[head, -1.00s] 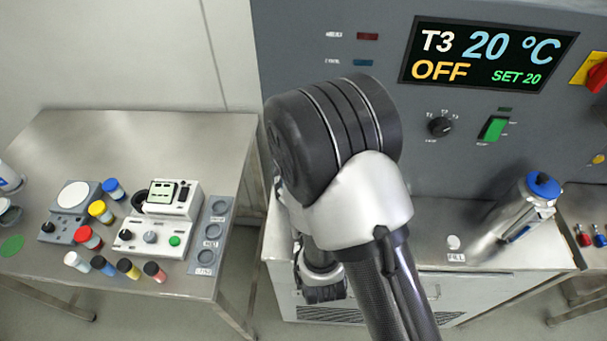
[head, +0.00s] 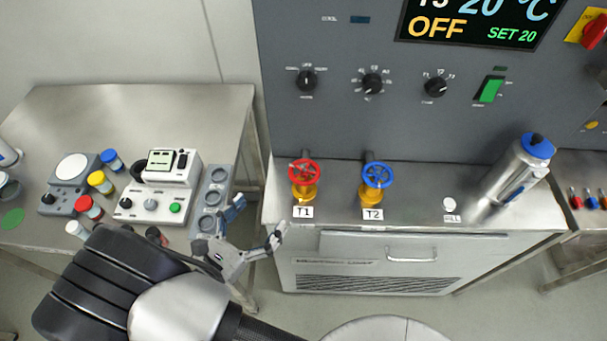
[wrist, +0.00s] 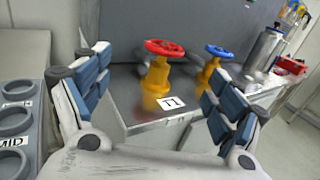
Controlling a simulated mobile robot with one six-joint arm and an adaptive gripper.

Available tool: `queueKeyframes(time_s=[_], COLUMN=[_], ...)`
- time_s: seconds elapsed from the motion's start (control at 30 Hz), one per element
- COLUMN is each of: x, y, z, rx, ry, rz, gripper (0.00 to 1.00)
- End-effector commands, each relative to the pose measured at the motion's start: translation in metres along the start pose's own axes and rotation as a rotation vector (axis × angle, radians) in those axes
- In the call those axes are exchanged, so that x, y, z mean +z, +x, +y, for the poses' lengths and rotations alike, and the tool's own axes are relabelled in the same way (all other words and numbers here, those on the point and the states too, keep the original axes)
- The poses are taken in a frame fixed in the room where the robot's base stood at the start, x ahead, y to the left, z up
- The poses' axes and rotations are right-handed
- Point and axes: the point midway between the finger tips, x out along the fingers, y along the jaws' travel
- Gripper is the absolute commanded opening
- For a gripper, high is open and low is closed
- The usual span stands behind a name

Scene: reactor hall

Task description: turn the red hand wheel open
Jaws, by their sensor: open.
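The red hand wheel (head: 304,172) sits on a yellow valve body (head: 305,195) at the left of the steel ledge, behind a label reading T1. In the wrist view the red wheel (wrist: 164,47) lies between and beyond my open fingers. My gripper (head: 258,228) is open and empty, to the left of the valve and in front of the ledge, apart from the wheel. In the wrist view my gripper (wrist: 155,105) shows both fingers spread wide, with nothing between their pads.
A blue hand wheel (head: 376,175) on a second yellow valve, labelled T2, stands just right. A steel flask (head: 512,172) with a blue lid stands further right. The grey control panel (head: 420,130) rises behind the valves. A side table (head: 180,105) with instruments and coloured-cap vials is left.

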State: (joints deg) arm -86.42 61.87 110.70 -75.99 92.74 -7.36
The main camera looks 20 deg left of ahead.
Motion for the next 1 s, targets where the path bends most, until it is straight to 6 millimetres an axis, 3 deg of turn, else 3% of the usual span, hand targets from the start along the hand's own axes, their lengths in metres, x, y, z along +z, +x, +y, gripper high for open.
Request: queueKeyframes(time_s=[0.1,0.27,0.8,1.0], x=[-0.006,-0.007,-0.01,-0.01], y=[-0.01,0.005,0.12,0.149], z=[-0.005,-0.007,-0.012,-0.012], rx=[-0.03,-0.038,-0.038,-0.035], ry=[0.002,0.002,0.003,0.004], rz=[0.015,0.017,0.017,0.017], gripper=[0.86,0.86,0.86,0.86])
